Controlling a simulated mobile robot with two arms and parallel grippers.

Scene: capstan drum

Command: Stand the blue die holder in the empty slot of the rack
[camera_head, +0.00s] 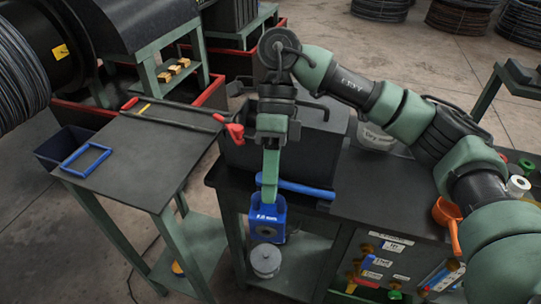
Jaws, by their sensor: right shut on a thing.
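The blue die holder (266,229) is a blue block with white lettering and a dark round die in its face. My right gripper (269,197) points down and is shut on its top edge. The holder hangs in front of the dark bench's front edge, above a grey round can. My left gripper is not in view.
A dark box (318,150) stands on the bench (372,200) behind the holder, with a blue bar (300,189) at its base. A small table (125,160) with a blue frame stands at left.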

